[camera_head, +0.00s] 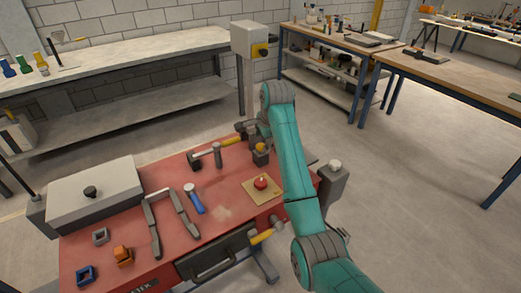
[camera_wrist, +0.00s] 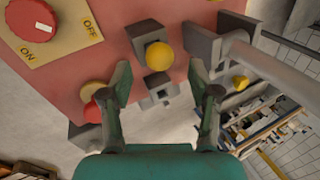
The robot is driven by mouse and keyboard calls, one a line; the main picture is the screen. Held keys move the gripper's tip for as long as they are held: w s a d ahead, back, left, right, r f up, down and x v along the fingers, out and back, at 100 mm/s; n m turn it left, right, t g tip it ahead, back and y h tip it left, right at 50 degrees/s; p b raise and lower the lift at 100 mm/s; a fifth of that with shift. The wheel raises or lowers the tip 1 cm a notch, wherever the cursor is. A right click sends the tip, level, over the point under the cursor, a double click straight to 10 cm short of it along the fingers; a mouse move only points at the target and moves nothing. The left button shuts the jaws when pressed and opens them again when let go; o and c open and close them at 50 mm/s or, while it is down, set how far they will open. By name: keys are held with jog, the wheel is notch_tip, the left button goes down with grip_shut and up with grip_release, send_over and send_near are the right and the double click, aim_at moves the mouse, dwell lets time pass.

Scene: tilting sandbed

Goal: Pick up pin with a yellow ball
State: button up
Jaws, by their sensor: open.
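The pin's yellow ball (camera_wrist: 159,56) shows in the wrist view, in front of a grey block (camera_wrist: 147,29). In the head view the yellow ball (camera_head: 262,147) sits on top of a dark block near the far right edge of the red table (camera_head: 225,212). The pin's shaft is hidden. In the wrist view my gripper (camera_wrist: 159,70) is open and empty, with one finger on each side of the ball and a gap to both. I cannot tell its height above the ball. The arm hides much of the gripper in the head view.
A hammer (camera_head: 218,156) lies left of the ball. A red knob on a yellow plate (camera_head: 262,194) is nearer the front. A grey post with a box (camera_head: 249,45) stands just behind. A second grey block (camera_wrist: 158,92) lies between the fingers in the wrist view.

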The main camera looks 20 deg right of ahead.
aim_at(262, 145)
jog(key=shift+x, duration=1.5)
grip_shut()
